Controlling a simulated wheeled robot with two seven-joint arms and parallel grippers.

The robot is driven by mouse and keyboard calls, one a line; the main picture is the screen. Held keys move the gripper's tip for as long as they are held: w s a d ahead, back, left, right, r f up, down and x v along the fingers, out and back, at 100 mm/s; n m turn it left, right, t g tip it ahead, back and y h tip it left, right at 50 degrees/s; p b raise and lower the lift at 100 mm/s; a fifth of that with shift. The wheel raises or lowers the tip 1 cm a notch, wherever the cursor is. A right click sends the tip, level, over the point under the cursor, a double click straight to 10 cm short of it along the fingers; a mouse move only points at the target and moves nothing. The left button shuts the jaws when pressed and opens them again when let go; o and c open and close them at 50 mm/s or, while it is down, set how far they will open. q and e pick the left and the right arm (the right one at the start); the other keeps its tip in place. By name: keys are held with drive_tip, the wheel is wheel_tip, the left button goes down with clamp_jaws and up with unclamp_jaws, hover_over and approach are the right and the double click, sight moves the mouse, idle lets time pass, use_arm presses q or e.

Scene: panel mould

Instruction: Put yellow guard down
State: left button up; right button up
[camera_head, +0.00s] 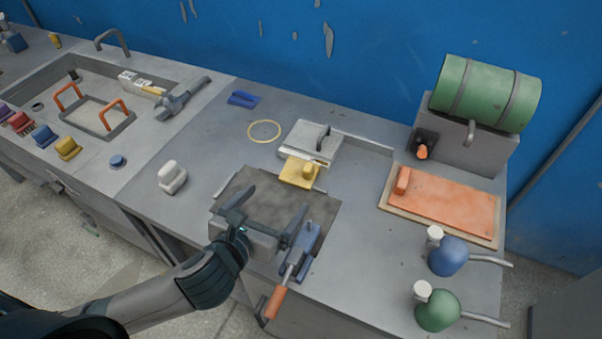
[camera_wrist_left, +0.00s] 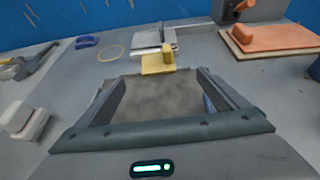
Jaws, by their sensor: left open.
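The yellow guard (camera_head: 300,173) is a flat yellow piece with a raised block on it. It rests at the far edge of a dark grey mat (camera_head: 238,188), close to a pale metal plate with a handle (camera_head: 311,141). It also shows in the left wrist view (camera_wrist_left: 158,62), ahead of the fingers. My left gripper (camera_head: 268,215) is open over the mat, with nothing between its fingers, and is apart from the guard. In the left wrist view its two fingers (camera_wrist_left: 163,95) stand wide apart. My right gripper is not seen.
A blue clamp with an orange handle (camera_head: 304,254) stands right of my left gripper. An orange board (camera_head: 440,203), blue bottle (camera_head: 449,257) and green bottle (camera_head: 438,311) lie to the right. A white block (camera_head: 172,177) stands left. The bench between is clear.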

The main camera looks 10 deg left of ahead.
use_arm(q)
drive_tip(key=x, duration=0.3)
drive_tip(key=shift+w, duration=0.3)
approach(298, 172)
drive_tip(key=w, duration=0.1)
drive_tip(key=w+d, duration=0.1)
drive_tip(key=w, duration=0.1)
drive_tip(key=shift+w+d+f, duration=0.25)
drive_tip(key=shift+w+f, duration=0.1)
drive_tip(key=shift+w, duration=0.05)
drive_tip(key=shift+w+f, duration=0.2)
drive_tip(key=shift+w, duration=0.1)
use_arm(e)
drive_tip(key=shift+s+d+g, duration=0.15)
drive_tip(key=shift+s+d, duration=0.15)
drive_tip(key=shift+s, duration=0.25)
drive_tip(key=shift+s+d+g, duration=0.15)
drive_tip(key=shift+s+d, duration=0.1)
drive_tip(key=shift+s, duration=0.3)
use_arm(q)
drive_tip(key=shift+p, duration=0.3)
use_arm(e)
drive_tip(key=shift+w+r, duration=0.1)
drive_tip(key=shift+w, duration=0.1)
